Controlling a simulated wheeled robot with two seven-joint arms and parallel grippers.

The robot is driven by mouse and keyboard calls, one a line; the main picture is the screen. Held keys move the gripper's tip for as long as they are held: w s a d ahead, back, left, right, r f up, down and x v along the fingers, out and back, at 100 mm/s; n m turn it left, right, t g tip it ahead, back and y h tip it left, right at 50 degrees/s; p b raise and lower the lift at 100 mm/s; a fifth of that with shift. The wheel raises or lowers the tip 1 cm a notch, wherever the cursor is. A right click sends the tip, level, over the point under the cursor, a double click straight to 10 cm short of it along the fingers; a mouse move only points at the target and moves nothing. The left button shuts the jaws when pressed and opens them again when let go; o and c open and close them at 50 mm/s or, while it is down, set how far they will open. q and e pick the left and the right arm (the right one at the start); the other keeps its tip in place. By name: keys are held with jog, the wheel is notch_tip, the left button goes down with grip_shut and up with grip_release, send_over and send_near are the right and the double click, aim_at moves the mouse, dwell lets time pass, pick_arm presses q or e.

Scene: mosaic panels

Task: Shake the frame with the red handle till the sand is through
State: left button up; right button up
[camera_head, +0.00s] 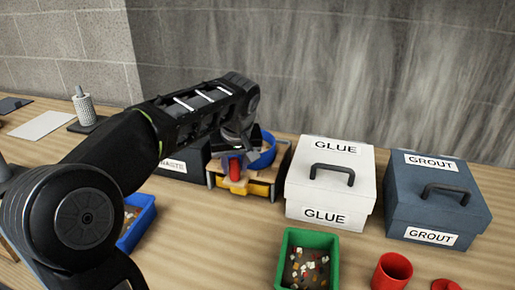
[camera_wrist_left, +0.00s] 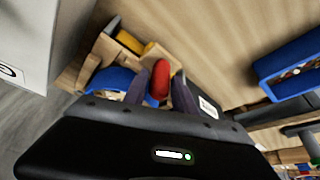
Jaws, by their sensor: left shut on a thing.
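A wooden stand (camera_head: 283,160) stands against the back between a dark box and the white glue box. A blue round frame (camera_head: 266,150) sits on top of it, and its red handle (camera_head: 235,168) points to the front. A yellow tray or drawer (camera_head: 258,189) shows low in the stand. My left gripper (camera_wrist_left: 160,82) is shut on the red handle in the left wrist view; the frame (camera_wrist_left: 110,82) is beside the fingers there. My arm hides part of the frame, and I cannot see the sand in it. My right gripper is in neither view.
A white GLUE box (camera_head: 330,185) and a blue-grey GROUT box (camera_head: 432,200) stand to the right. In front are a green bin (camera_head: 283,250) of mosaic pieces and a red cup (camera_head: 391,271). A blue bin (camera_head: 140,222) is at the left, partly behind my arm.

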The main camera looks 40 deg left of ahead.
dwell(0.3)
pick_arm(q)
jog(key=shift+w+r+p, duration=0.1)
jog(key=shift+w+p, duration=0.05)
jog(key=shift+p, duration=0.15)
jog(key=shift+w+a+p, duration=0.2)
jog(key=shift+w+p, duration=0.15)
jog(key=shift+w, duration=0.25)
jog(key=shift+w+a+p, duration=0.2)
jog(key=shift+w+p, duration=0.1)
jog(key=shift+w, duration=0.35)
